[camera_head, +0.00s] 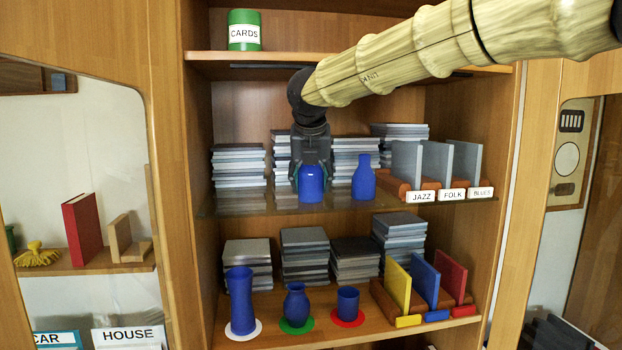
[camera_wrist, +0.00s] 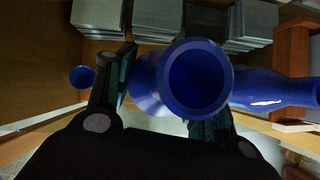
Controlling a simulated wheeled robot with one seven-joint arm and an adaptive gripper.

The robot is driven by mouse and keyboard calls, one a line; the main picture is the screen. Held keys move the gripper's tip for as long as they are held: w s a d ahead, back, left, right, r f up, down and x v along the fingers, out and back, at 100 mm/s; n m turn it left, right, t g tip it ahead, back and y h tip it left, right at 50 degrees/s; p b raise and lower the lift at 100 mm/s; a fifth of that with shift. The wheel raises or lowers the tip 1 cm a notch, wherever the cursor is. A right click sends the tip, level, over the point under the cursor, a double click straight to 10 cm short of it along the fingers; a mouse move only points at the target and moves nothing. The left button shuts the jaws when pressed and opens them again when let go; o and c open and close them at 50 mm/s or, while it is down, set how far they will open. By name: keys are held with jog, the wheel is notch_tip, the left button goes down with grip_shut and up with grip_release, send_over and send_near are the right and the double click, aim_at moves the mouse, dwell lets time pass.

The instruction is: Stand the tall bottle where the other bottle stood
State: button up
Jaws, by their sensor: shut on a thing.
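My gripper (camera_head: 311,172) points down at the glass shelf and is shut on a blue bottle (camera_head: 312,187). The gripper hides the bottle's upper part in the head view. In the wrist view the held bottle's round open mouth (camera_wrist: 196,80) faces the camera between the fingers. I cannot tell whether its base touches the glass. A second blue bottle (camera_head: 363,180) with a narrow neck stands upright just to the right, apart from the gripper; it also shows in the wrist view (camera_wrist: 268,88). Which of the two is taller is unclear.
Stacks of grey cases (camera_head: 238,165) stand behind the bottles, and grey upright cases (camera_head: 437,163) stand right. Below, a tall blue vase (camera_head: 241,302), a round blue vase (camera_head: 296,304) and a blue cup (camera_head: 348,303) stand on white, green and red discs.

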jog(key=o, duration=1.1)
jog(key=shift+o, duration=0.2)
jog(key=b+v, duration=0.2)
jog(key=v, duration=0.5)
jog(key=shift+r, duration=0.35)
jog(key=shift+s, duration=0.1)
